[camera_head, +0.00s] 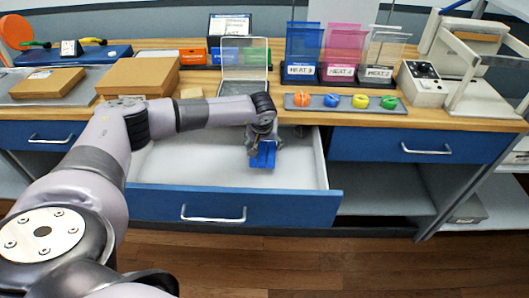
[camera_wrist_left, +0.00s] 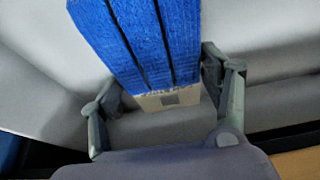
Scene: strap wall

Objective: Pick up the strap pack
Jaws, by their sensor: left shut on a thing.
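The strap pack (camera_head: 262,156) is a small bundle of blue straps over the open drawer (camera_head: 205,160). In the left wrist view the strap pack (camera_wrist_left: 138,42) shows large, as long blue bands with a beige band at the near end. My left gripper (camera_head: 265,143) reaches down into the drawer area and is shut on the strap pack. In the left wrist view its two grey fingers (camera_wrist_left: 165,98) stand on either side of the beige end. Whether the pack touches the drawer floor I cannot tell. My right gripper is not in view.
The open drawer has a blue front with a silver handle (camera_head: 213,214). The drawer's left interior looks empty.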

